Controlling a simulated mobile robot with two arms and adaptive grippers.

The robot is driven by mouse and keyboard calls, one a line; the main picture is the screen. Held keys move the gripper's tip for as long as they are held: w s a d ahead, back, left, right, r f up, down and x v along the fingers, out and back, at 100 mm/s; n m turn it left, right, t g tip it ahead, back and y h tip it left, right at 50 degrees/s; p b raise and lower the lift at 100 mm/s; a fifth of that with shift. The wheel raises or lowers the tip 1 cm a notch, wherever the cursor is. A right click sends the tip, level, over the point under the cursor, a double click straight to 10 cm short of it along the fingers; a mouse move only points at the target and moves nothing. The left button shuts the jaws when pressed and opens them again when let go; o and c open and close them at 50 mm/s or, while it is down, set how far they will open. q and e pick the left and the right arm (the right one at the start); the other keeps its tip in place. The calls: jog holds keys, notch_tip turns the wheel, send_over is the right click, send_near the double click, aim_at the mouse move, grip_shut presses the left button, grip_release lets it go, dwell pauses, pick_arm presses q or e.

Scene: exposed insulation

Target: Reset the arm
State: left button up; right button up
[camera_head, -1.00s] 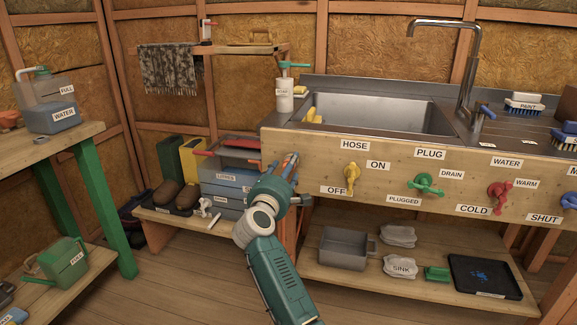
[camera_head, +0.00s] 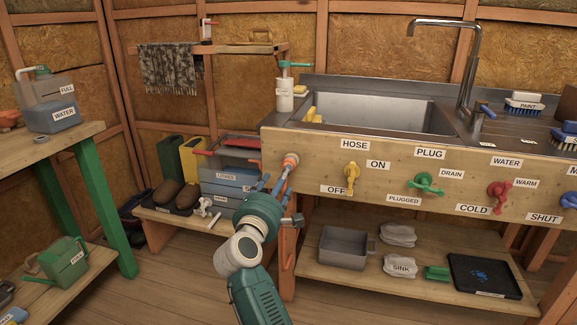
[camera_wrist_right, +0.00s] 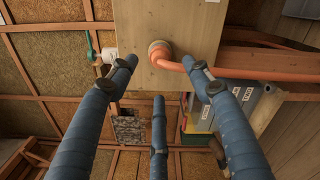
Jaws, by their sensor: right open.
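My right arm comes up from the bottom middle of the head view. Its three-fingered right gripper (camera_head: 278,188) is open and empty, just below and left of the orange hose fitting (camera_head: 291,160) on the sink unit's left end. In the right wrist view, the spread blue fingers (camera_wrist_right: 160,75) point toward the wooden end panel (camera_wrist_right: 172,25). The orange hose (camera_wrist_right: 240,72) runs right from its round fitting there, beyond the fingertips and apart from them. My left gripper is not in view.
The sink unit's front (camera_head: 325,165) carries yellow, green and red valve handles. A low shelf (camera_head: 335,278) below holds a grey tub (camera_head: 345,248). Storage boxes (camera_head: 228,180) stand left of the gripper. A workbench (camera_head: 70,150) is at far left. The floor (camera_head: 180,275) between is open.

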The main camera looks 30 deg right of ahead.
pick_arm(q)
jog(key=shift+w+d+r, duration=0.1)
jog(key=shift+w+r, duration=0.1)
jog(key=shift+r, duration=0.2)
pick_arm(e)
jog(key=shift+s+a, duration=0.25)
jog(key=shift+a, duration=0.05)
